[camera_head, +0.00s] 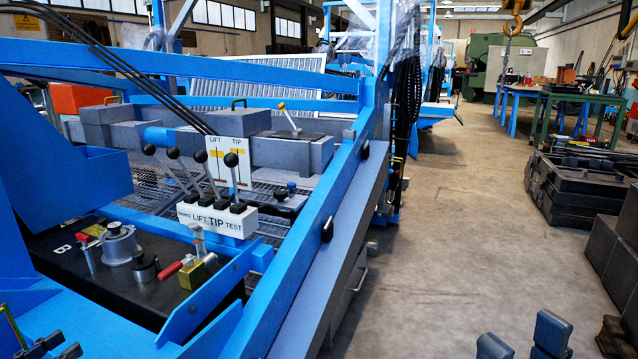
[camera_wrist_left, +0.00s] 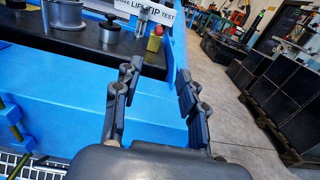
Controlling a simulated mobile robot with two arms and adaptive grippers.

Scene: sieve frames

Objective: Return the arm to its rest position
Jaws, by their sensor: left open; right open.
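My left gripper (camera_head: 59,346) is at the bottom left edge of the head view, with only its dark fingertips showing. In the left wrist view my left gripper (camera_wrist_left: 159,78) is open and empty, its fingers apart over the blue frame (camera_wrist_left: 130,105). My right gripper (camera_head: 522,340) is at the bottom right of the head view, open and empty above the grey floor. Most of both arms is out of view.
The blue machine frame (camera_head: 345,190) fills the left, with black-knobbed levers (camera_head: 232,178) on a white labelled block (camera_head: 216,217). A black panel (camera_head: 130,270) holds valves. Dark blocks (camera_head: 565,190) are stacked at right. The floor (camera_head: 440,220) between is clear.

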